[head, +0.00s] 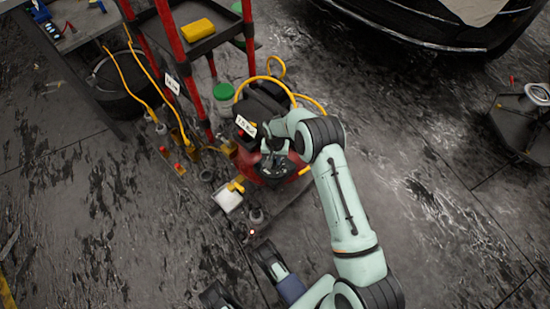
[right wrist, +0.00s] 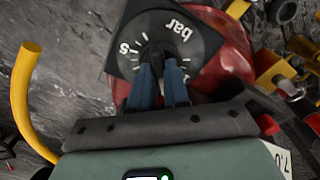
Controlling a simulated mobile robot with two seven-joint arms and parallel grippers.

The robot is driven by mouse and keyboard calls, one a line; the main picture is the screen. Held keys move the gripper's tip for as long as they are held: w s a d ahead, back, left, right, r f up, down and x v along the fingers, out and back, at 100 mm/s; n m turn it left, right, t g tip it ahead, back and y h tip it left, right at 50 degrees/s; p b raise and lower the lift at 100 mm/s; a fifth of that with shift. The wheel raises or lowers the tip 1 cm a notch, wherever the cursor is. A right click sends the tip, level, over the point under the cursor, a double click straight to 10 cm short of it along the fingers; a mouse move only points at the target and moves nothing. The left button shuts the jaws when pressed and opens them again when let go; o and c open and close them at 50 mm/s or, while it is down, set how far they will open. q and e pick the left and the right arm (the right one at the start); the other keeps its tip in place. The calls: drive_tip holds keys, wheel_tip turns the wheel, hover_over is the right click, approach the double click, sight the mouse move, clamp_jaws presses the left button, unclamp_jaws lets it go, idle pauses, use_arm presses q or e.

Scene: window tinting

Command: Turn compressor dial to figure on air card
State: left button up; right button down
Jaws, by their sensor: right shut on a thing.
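The compressor dial (right wrist: 200,38) is a black round face with white marks and "bar", upside down in the right wrist view. It sits on the red compressor (head: 272,176). My right gripper (right wrist: 161,76) is shut at the middle of the dial, its two blue fingers on the knob. In the head view my right gripper (head: 273,153) reaches down onto the compressor. A white card (head: 245,126) with black figures stands at the compressor. A card reading about "7.0" shows at the right wrist view's lower right (right wrist: 283,160).
A red-framed rack (head: 172,45) with a yellow item (head: 197,29) and another white card (head: 172,84) stands behind left. A yellow hose (head: 262,79) loops behind the compressor. Small fittings and a white container (head: 228,199) lie left. The floor at right is mostly clear.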

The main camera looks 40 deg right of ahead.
sight(275, 161)
drive_tip(key=c, duration=1.1)
unclamp_jaws()
use_arm(q)
drive_tip(key=w+r+t+p, duration=0.2)
drive_tip(key=w+r+p, duration=0.1)
drive_tip(key=w, duration=0.4)
drive_tip(key=shift+w+d+r+m+t+p, duration=0.25)
drive_tip(key=shift+d+r+p, duration=0.2)
drive_tip(key=shift+r, duration=0.35)
use_arm(e)
wheel_tip(275, 161, up, 14)
drive_tip(key=shift+f, duration=0.25)
use_arm(q)
drive_tip(key=shift+s, duration=0.1)
use_arm(e)
drive_tip(key=shift+a, duration=0.1)
